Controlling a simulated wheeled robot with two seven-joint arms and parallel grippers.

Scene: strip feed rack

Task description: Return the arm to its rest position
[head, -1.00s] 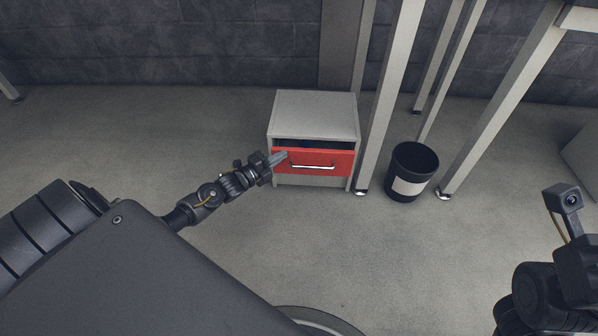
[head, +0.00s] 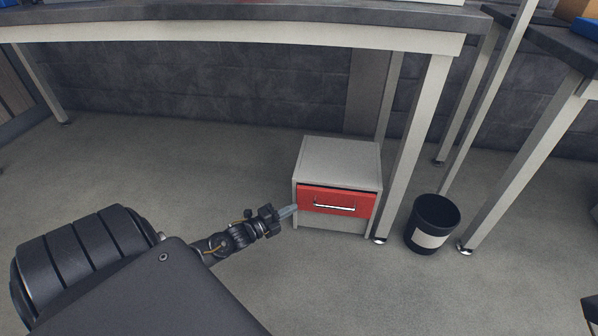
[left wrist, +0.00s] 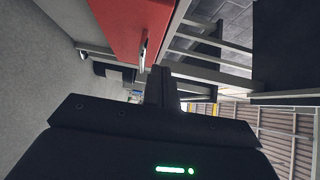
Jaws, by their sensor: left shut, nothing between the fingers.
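My left gripper (head: 290,211) is shut and empty. Its fingertips are at the left edge of the red drawer front (head: 318,208) in the head view; whether they touch it I cannot tell. The drawer is in a small grey cabinet (head: 340,155), with a thin dark gap along its top edge and a metal handle (head: 335,207). In the left wrist view the red front (left wrist: 128,25) and its handle (left wrist: 143,55) are just beyond my shut fingers (left wrist: 160,88). My right gripper is not in view.
A black bin (head: 435,213) stands on the floor right of the cabinet. Table legs (head: 415,150) rise between them, under a long workbench (head: 250,38). The floor left of the cabinet is clear.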

